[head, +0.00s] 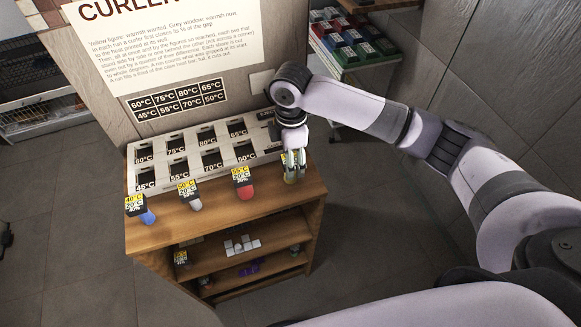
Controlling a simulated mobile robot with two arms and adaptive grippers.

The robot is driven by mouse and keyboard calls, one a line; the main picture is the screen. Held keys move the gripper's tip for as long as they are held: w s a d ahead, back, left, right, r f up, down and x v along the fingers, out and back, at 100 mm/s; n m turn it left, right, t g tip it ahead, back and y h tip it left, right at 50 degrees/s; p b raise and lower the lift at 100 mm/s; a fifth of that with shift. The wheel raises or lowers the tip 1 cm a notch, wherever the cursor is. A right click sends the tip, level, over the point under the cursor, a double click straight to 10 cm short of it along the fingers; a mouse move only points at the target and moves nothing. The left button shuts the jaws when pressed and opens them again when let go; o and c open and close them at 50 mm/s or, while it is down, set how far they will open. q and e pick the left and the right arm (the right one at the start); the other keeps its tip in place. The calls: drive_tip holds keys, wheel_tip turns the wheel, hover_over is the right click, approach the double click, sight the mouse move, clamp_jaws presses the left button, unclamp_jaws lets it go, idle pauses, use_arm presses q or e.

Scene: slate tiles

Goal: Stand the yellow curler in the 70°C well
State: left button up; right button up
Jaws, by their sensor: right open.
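The yellow curler (290,180) stands at the right end of the wooden cabinet's top, in front of the heater block, partly covered by my gripper. My right gripper (291,166) points down at it, open, with its fingers at the curler's upper part. I cannot tell whether they touch it. The 70°C well (211,158) is a dark square opening in the front row of the pale heater block (262,146), left of the gripper, between the 55°C and 50°C wells. No curler shows in it. My left gripper is not in view.
A red curler (246,193), a grey curler (195,205) and a blue curler (148,217) stand along the cabinet top (215,217), each with a yellow-and-black display. A sign board (165,50) rises behind the block. A rack of coloured boxes (352,40) stands behind my right arm.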

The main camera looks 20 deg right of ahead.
wheel_tip(320, 180, down, 4)
drive_tip(key=shift+w+r+p, duration=0.1)
drive_tip(key=shift+r+p, duration=0.05)
drive_tip(key=shift+p, duration=0.55)
drive_tip(key=shift+f, duration=0.5)
drive_tip(key=c, duration=1.2)
drive_tip(key=shift+r, duration=0.1)
drive_tip(key=shift+c, duration=0.4)
drive_tip(key=shift+r, duration=0.1)
